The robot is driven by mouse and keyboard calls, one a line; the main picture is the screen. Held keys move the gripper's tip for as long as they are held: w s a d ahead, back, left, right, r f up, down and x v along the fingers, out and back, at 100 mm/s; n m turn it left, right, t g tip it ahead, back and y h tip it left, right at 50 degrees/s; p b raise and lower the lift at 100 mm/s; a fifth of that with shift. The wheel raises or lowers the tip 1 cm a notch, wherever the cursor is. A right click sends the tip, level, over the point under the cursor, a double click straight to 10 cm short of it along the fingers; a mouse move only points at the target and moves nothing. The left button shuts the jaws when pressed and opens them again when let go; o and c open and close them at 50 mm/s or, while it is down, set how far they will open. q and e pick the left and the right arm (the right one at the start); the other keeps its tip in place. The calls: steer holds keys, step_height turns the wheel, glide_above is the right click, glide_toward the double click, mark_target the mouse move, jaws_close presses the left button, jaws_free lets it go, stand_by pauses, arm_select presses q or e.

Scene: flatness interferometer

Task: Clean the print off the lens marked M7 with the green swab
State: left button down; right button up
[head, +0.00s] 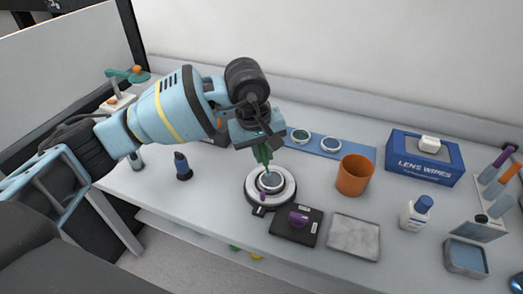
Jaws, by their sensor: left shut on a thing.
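My left gripper (259,138) comes in from the left and is shut on the green swab (263,154). The swab points down, with its lower end at or just above the lens (270,181); I cannot tell whether they touch. The lens sits in the round white and dark holder (287,192) near the middle of the bench. No M7 mark or print can be read on it at this size. Two other round lenses, one (300,136) and another (331,144), lie on a blue strip (315,150) behind. My right gripper is out of view.
An orange cup (355,175), a lens wipes box (425,160) and a white bottle (415,214) stand to the right. A black box with a purple knob (299,219) and a grey tray (354,237) lie in front. A dark blue bottle (182,167) stands left.

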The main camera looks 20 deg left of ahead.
arm_select(q)
steer(key=shift+d, duration=0.9)
steer(key=shift+d, duration=0.2)
stand_by(0.3)
steer(key=shift+r, duration=0.5)
steer(key=shift+a, duration=0.1)
stand_by(0.3)
steer(key=shift+a, duration=1.35)
steer(key=shift+f, duration=0.5)
